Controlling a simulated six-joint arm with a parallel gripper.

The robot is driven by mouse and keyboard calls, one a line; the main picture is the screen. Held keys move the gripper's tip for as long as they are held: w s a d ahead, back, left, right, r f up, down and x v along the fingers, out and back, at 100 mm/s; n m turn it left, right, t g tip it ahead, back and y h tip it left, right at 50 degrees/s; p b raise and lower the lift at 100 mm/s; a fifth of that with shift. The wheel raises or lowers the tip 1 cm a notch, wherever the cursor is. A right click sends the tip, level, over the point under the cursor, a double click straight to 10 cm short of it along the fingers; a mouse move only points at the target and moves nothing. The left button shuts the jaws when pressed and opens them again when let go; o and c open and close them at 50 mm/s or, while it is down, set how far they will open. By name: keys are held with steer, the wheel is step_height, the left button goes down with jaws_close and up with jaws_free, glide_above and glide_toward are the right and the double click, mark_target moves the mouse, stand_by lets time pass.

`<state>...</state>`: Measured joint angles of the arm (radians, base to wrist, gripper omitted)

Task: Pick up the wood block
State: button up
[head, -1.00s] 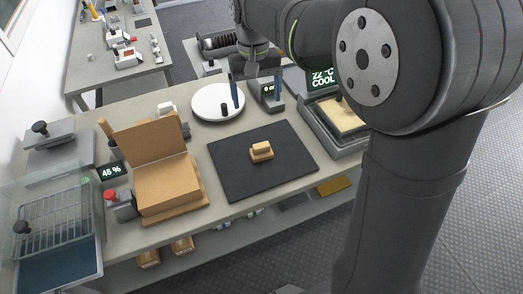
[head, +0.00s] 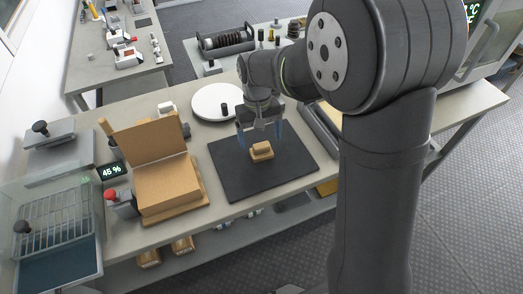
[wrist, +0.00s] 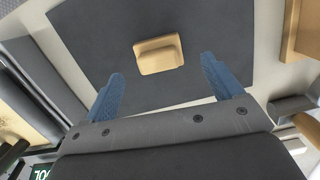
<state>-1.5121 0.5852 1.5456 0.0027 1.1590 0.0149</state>
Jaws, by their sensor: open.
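The wood block (head: 261,151) is a small light-brown piece with a raised smaller part on top. It lies near the middle of a dark mat (head: 230,180) on the bench. In the wrist view the wood block (wrist: 158,54) is ahead of the fingertips, with clear space between. My gripper (head: 261,140) is above the mat at its far side, just behind and above the block. In the wrist view my gripper (wrist: 160,70) shows two blue fingers spread wide with nothing between them. The block's underside is hidden.
An open cardboard-coloured box (head: 168,187) stands left of the mat, with a 45 % display (head: 113,170) beside it. A white round plate (head: 215,102) is behind the mat. A wire rack (head: 55,219) is at far left. The mat around the block is clear.

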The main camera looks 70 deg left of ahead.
mark_target(261, 144)
steer(key=f, duration=0.2)
steer(key=d+f, duration=0.1)
steer(key=f, duration=0.1)
steer(key=shift+f, duration=0.25)
steer(key=shift+c, duration=0.3)
steer(key=c, duration=1)
steer(key=shift+c, duration=0.3)
steer(key=shift+r, duration=0.15)
steer(key=shift+a+r, duration=0.1)
steer(key=shift+r, duration=0.2)
steer(key=r, duration=0.2)
steer(key=w+r, duration=0.1)
steer(key=r, duration=0.1)
steer(key=shift+d, duration=0.3)
steer(key=w+d+r, duration=0.6)
steer(key=w, duration=0.2)
steer(key=shift+w+d, duration=0.25)
